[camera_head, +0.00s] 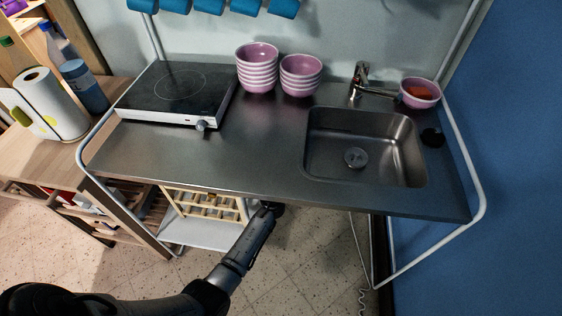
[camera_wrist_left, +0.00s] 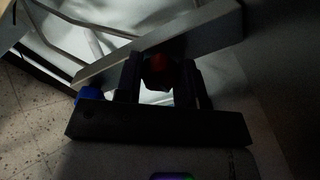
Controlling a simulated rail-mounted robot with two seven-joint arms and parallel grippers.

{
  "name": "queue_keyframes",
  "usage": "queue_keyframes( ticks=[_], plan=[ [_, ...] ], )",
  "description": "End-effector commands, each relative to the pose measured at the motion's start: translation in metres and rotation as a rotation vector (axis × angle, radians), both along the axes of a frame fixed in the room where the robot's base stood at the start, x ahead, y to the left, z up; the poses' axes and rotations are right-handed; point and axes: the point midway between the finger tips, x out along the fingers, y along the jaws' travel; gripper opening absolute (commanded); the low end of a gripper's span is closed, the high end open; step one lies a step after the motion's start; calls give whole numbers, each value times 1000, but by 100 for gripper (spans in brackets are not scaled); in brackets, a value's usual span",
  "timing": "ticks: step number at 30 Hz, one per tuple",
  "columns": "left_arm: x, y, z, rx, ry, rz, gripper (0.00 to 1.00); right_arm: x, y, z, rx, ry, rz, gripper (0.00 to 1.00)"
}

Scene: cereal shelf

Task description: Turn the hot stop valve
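A red valve knob (camera_wrist_left: 158,72), the hot one by its colour, shows in the left wrist view, dimly lit. My left gripper (camera_wrist_left: 157,66) has one dark finger on each side of it, very close to its sides. I cannot tell whether the fingers press on the knob. A blue valve knob (camera_wrist_left: 90,95) sits to the left, partly hidden by the dark gripper body. In the head view my left arm reaches under the front edge of the sink counter (camera_head: 250,170), which hides the fingers and both valves. My right gripper is in neither view.
A pale grey bar (camera_wrist_left: 165,42) crosses just behind the fingers. On the counter are a hot plate (camera_head: 180,92), two stacks of pink bowls (camera_head: 257,68) (camera_head: 300,75), a sink basin (camera_head: 365,145) and a faucet (camera_head: 360,80). Open tiled floor (camera_head: 310,260) lies in front.

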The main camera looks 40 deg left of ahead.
Motion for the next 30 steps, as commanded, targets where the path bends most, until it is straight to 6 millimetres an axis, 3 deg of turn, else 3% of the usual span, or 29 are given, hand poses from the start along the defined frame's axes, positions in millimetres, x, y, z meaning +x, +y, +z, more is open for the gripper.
queue_keyframes(
  ticks=[7, 17, 30],
  plan=[
    [0, 0, 0, 0, 1, 1, 12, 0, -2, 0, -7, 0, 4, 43],
    [0, 0, -2, -58, -36, 1, 12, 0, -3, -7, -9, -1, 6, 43],
    [0, 0, -4, -377, -230, 0, 12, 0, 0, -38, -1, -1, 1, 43]
  ],
)
